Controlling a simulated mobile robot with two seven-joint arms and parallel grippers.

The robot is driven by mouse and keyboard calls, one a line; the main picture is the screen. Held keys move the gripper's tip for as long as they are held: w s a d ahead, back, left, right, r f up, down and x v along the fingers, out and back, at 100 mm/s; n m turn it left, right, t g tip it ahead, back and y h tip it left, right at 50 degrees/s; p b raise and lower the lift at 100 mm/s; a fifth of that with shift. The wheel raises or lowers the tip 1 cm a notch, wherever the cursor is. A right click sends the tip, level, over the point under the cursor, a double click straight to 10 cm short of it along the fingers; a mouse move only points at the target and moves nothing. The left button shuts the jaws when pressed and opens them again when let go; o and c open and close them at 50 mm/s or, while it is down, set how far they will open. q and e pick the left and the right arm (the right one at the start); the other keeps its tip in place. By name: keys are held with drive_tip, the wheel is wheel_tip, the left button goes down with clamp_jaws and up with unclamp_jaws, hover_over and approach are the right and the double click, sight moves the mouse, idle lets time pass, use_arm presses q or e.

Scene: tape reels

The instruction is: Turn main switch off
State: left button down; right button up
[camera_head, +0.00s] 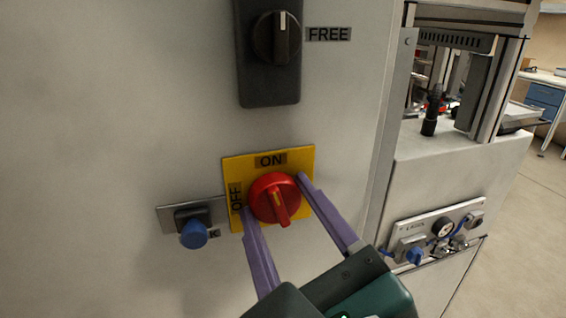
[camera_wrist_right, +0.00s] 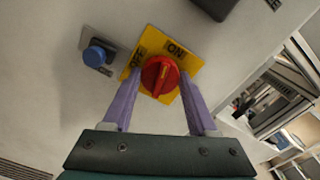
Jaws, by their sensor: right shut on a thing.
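The main switch is a round red knob (camera_head: 274,198) on a square yellow plate (camera_head: 298,158) on the grey cabinet wall. ON is printed above the knob and OFF to its left. The knob's raised grip runs nearly upright, its upper end toward ON. My right gripper (camera_head: 275,195) has its two purple fingers on either side of the knob and is shut on it. The red knob (camera_wrist_right: 159,76) also shows between the fingers in the right wrist view. My left gripper is in neither view.
A black rotary switch (camera_head: 270,50) marked FREE is above the yellow plate. A blue knob (camera_head: 193,234) on a metal plate sticks out to the left. A machine (camera_head: 455,165) with a gauge panel stands to the right.

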drive_tip(key=n+p, duration=0.1)
drive_tip(key=n, duration=0.2)
drive_tip(key=shift+n, duration=0.4)
drive_tip(key=n+p, duration=0.1)
drive_tip(key=n, duration=0.2)
drive_tip(key=shift+n, duration=0.3)
drive_tip(key=n+p, duration=0.1)
drive_tip(key=n, duration=0.3)
drive_tip(key=shift+r+p, duration=0.1)
drive_tip(key=shift+p, duration=0.2)
drive_tip(key=shift+n+p, duration=0.45)
drive_tip(key=shift+n, duration=1.25)
drive_tip(key=o, duration=1.4)
